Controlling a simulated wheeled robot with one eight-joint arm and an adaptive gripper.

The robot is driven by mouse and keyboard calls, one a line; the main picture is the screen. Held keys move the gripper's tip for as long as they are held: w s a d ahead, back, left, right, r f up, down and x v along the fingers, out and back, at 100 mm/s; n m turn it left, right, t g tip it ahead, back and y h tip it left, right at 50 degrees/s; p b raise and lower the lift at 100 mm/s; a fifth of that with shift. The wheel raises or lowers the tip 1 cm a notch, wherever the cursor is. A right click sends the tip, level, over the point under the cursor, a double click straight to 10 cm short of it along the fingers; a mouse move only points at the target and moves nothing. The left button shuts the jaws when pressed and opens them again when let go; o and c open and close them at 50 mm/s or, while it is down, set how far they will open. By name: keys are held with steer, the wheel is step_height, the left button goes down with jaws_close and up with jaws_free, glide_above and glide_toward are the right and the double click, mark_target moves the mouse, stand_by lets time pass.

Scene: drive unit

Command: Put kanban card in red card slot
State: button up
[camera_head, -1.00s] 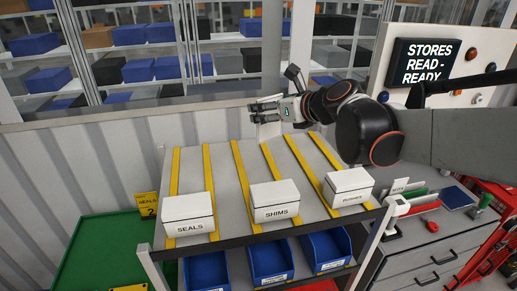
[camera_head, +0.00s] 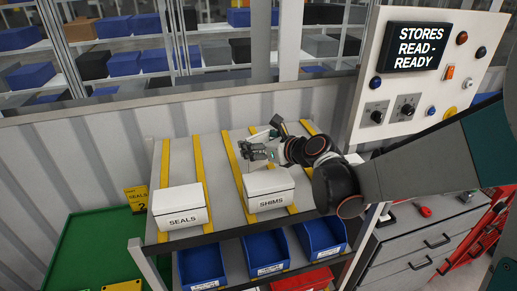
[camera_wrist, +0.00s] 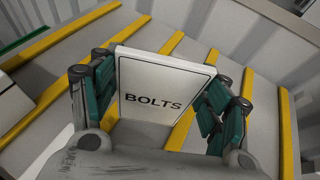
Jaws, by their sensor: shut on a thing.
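My gripper (camera_head: 258,152) is shut on a white card with a dark edge marked BOLTS (camera_wrist: 160,85). In the wrist view the card stands between the green-padded fingers, its lettering facing the camera. In the head view my gripper is above the sloped rack, just behind the SHIMS box (camera_head: 268,190); little of the card can be made out there. I cannot make out a red card slot; my arm covers much of the area right of the rack.
The SEALS box (camera_head: 181,208) is on the rack, left of SHIMS. Blue bins (camera_head: 321,238) and a red bin (camera_head: 303,280) are below. A control panel (camera_head: 420,75) stands at the right, above a grey drawer cabinet (camera_head: 425,245). A yellow SEALS card (camera_head: 137,199) hangs at the left.

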mark_target(258, 164)
steer(key=shift+f+b, duration=0.3)
steer(key=shift+f, duration=1.65)
steer(key=shift+s, duration=0.1)
steer(key=o, duration=0.6)
steer(key=shift+f, duration=0.15)
steer(key=o, duration=0.5)
steer(key=shift+c, duration=0.2)
steer(key=shift+r, duration=0.2)
